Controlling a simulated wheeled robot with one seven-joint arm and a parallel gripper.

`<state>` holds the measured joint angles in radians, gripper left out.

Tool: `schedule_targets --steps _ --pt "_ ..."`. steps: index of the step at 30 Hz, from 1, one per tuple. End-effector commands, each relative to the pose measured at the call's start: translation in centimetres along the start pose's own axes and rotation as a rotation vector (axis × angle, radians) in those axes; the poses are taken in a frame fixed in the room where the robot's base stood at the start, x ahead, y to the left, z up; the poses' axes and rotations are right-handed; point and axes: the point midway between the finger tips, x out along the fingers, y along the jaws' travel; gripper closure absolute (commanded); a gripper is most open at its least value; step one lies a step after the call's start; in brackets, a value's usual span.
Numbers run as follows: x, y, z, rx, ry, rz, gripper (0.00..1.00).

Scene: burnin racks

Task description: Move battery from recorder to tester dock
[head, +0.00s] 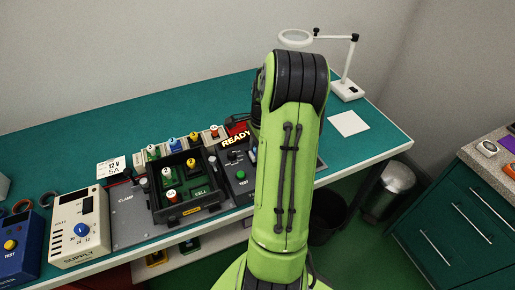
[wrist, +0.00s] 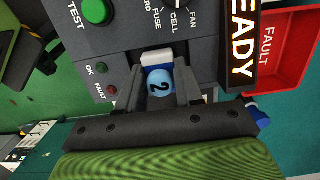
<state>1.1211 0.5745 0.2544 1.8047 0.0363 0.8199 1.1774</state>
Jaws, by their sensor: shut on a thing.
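A blue round-topped piece marked 2 (wrist: 160,84), apparently the battery, is between the dark fingers of my gripper (wrist: 160,76) in the wrist view. The gripper is shut on it. A white block (wrist: 157,57) lies directly beyond it against the tester's dark face; I cannot tell whether it belongs to the battery or whether the battery is seated. The tester (wrist: 118,38) has a green TEST button, a CELL/FUSE/FAN knob and a lit READY sign. In the head view the tester (head: 236,174) is partly behind my arm, and my gripper is hidden. I cannot identify the recorder.
A red FAULT tray (wrist: 281,92) lies beside the tester. A black box marked CELL (head: 200,191) holds numbered pieces, with more in a row behind it. A supply (head: 80,229) stands left, a magnifier lamp (head: 347,88) at back right. The right tabletop is mostly clear.

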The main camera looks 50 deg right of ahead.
Motion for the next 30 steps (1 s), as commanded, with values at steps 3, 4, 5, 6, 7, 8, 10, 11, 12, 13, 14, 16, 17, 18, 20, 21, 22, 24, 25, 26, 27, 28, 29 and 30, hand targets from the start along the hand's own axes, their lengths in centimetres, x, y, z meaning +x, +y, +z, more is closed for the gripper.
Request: schedule_targets --steps 3,4,5,6,7,8,10,11,12,13,14,16,17,18,20,21,22,24,25,26,27,28,29,30 --pt "0.20 0.00 0.00 -0.001 0.000 0.000 0.97" --pt "0.23 0.00 0.00 -0.001 0.000 0.000 0.97" --pt "0.24 0.00 -0.01 -0.001 0.000 0.000 0.97" --pt "0.24 0.00 -0.01 0.000 0.000 0.000 0.97" --pt "0.23 0.00 -0.01 0.000 0.000 0.000 0.97" --pt "0.23 0.00 -0.02 0.000 0.000 0.000 0.97" --pt "0.23 0.01 -0.02 0.000 0.000 0.000 0.97" --pt "0.23 0.01 -0.02 0.000 0.000 0.000 0.97" --pt "0.23 0.01 -0.02 0.000 0.000 0.000 0.97" --pt "0.23 0.01 -0.02 0.000 0.000 0.000 0.61" --pt "0.23 0.01 -0.02 0.000 0.000 0.000 0.57" --pt "0.23 0.01 -0.02 0.000 0.000 0.000 0.46" --pt "0.23 0.01 -0.02 0.000 0.000 0.000 0.42" --pt "0.23 0.01 -0.02 0.000 0.000 0.000 0.35" --pt "0.23 0.01 -0.03 0.000 0.000 0.000 0.35" --pt "0.23 0.01 -0.03 0.000 0.000 0.000 0.35" --pt "0.23 0.01 -0.03 0.000 0.000 0.000 0.35" --pt "0.23 0.01 -0.03 0.000 0.000 0.000 0.35" --pt "0.24 0.02 -0.03 0.000 0.000 0.001 0.35" --pt "0.22 0.02 -0.03 0.000 0.000 0.001 0.35" --pt "0.12 0.02 -0.01 0.000 0.000 0.001 0.35" --pt "-0.01 0.02 0.00 0.000 0.000 0.001 0.35" --pt "-0.19 0.02 0.02 0.000 0.000 0.001 0.35" --pt "-0.51 0.02 0.06 0.000 0.000 0.001 0.35"
